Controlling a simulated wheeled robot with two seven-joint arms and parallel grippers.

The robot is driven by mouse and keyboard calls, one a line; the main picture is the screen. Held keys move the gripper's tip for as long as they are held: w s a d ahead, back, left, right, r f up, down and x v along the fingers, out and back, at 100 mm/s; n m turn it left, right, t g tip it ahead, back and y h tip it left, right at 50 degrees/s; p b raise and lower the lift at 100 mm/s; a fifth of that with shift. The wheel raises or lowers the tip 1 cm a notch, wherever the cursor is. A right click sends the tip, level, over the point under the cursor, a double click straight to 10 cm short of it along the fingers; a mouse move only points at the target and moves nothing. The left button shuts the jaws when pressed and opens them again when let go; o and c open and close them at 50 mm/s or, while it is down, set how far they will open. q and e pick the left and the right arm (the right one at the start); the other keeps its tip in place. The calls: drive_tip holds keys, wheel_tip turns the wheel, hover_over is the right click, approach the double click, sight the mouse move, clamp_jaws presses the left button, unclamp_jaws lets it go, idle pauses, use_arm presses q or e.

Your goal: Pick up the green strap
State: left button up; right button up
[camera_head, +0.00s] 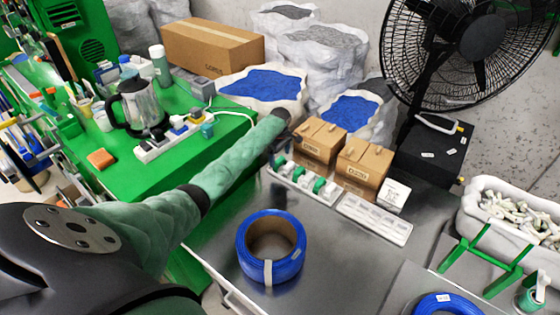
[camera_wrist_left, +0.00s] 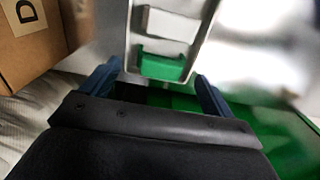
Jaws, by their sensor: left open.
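A white compartment tray (camera_head: 300,189) lies along the far-left edge of the metal table and holds small green straps (camera_head: 319,185). In the left wrist view, one green strap (camera_wrist_left: 162,67) sits in an end compartment of the white tray (camera_wrist_left: 133,40). My left gripper (camera_head: 277,150) is over the tray's left end, partly hidden by its own wrist. In the wrist view its two blue fingers (camera_wrist_left: 157,88) are apart, with the strap beyond and between them. Nothing is held; contact with the tray cannot be told. My right gripper is not in view.
Two cardboard boxes (camera_head: 361,166) stand just behind the tray, close to the gripper. A second white tray (camera_head: 375,219) lies to the right. A blue cable coil (camera_head: 252,240) stands on the table in front. The metal between them is clear.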

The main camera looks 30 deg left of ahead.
use_arm(q)
drive_tip(key=shift+f, duration=1.2)
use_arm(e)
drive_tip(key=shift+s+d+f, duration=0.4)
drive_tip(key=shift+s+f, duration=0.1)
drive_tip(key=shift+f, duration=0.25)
use_arm(q)
drive_tip(key=c, duration=1)
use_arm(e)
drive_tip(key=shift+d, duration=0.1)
use_arm(q)
drive_tip(key=shift+r, duration=0.1)
